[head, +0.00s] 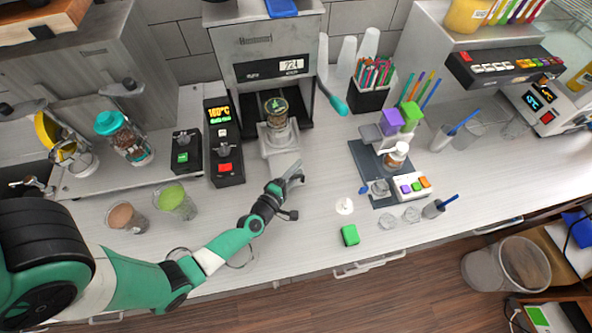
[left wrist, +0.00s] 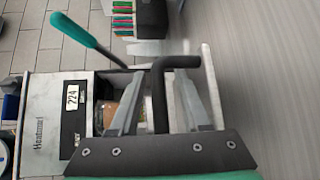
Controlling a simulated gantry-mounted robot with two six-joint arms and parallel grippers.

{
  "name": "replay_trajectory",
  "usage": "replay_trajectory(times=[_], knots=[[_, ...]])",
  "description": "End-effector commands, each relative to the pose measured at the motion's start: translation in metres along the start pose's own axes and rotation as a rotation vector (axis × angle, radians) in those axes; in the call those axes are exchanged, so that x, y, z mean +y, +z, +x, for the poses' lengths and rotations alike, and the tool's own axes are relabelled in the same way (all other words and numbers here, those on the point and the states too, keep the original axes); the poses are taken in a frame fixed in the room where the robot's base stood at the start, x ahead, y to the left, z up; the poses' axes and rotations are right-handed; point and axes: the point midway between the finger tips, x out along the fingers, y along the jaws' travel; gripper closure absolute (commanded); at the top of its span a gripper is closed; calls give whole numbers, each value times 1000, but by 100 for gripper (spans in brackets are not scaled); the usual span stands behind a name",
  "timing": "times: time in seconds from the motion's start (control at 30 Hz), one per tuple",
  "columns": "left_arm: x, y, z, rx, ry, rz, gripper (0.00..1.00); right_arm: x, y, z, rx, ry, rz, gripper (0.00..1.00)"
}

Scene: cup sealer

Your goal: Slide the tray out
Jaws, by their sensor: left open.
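My left gripper (head: 295,176) is in front of the tray's near end, just above the counter. In the left wrist view, the open gripper (left wrist: 162,75) has a dark bent bar (left wrist: 160,100), which looks like the tray's handle, between its fingers. Whether a finger touches the bar cannot be told. My right gripper is not in view.
The sealer's teal-ended lever (head: 338,104) hangs on its right side. A black control box (head: 224,150) stands close on the left. Two drink cups (head: 176,200) stand by my left arm.

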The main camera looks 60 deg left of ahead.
Motion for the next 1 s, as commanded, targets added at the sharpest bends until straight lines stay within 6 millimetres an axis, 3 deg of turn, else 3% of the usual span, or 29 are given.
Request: replay_trajectory(times=[0.23, 0.5, 0.7, 1.0], knots=[[0, 0, -13, -1, -3, 0, 53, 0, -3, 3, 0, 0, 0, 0], [0, 1, -75, -3, -4, 2, 53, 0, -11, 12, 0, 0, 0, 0], [1, 1, -109, -3, -2, 1, 53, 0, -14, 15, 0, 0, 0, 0], [0, 0, -116, 1, 0, 0, 53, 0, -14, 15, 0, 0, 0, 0]])
